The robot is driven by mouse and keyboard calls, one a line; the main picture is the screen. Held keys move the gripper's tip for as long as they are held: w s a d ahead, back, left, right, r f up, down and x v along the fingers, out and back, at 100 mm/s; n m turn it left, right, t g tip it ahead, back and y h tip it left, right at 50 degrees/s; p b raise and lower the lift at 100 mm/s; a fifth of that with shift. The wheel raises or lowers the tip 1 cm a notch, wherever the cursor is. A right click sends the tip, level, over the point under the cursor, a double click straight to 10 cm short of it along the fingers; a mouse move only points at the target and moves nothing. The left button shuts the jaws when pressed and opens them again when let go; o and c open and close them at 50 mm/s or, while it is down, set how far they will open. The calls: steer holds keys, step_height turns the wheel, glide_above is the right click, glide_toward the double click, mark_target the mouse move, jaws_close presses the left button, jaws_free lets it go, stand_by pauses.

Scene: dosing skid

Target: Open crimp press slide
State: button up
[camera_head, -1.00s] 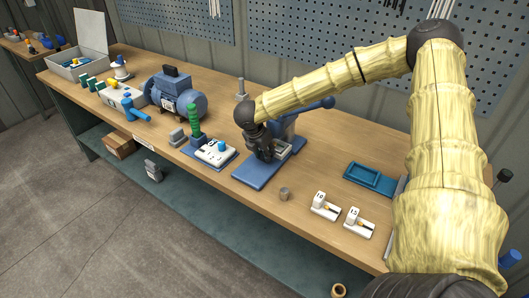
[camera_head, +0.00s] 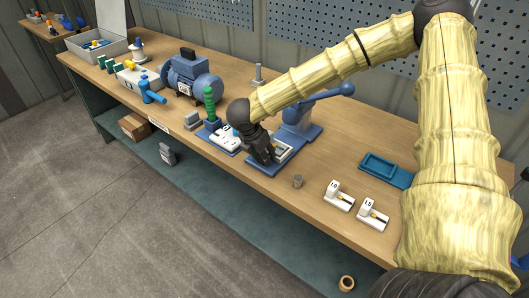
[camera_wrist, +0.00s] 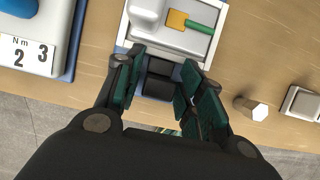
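In the wrist view the slide (camera_wrist: 205,45) holds an orange block with a green rod. A black handle (camera_wrist: 160,78) is at the slide's front. The lower part of the handle is partly hidden by the gripper.
A white torque unit with a green-handled tool (camera_head: 210,105) stands close left of my gripper. A blue tray (camera_head: 384,170) lies behind these blocks.

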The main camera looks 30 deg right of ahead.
steer(key=shift+o, duration=0.2)
steer(key=v, duration=1.2)
steer(key=shift+s+a+f, duration=0.1)
steer(key=shift+a+f, duration=0.05)
stand_by(0.4)
